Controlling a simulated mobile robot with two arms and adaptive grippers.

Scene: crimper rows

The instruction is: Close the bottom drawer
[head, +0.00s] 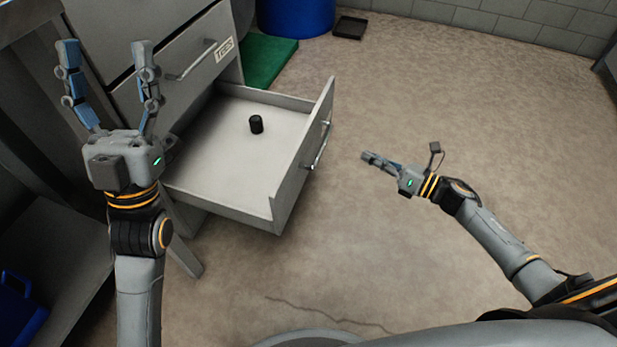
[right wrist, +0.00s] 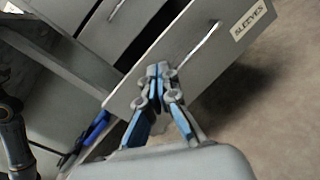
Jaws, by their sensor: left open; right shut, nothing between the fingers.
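The bottom drawer (head: 215,182) of the grey cabinet is pulled out, with a small black cylinder (head: 256,124) standing inside. Its front panel faces right and carries a metal handle (head: 319,146). In the right wrist view the drawer front (right wrist: 180,85) shows the handle (right wrist: 199,43) and a "SLEEVES" label (right wrist: 254,20). My right gripper (head: 367,156) is shut and empty, to the right of the drawer front and pointing towards it. In the head view a gap of floor separates them. My left gripper (head: 105,46) is open and empty, raised left of the drawer.
A closed upper drawer (head: 180,80) with its own handle is above. A green mat (head: 268,62), a blue barrel (head: 296,14) and a black tray (head: 349,27) are on the floor behind. A blue item (head: 18,305) is at lower left. The floor at right is clear.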

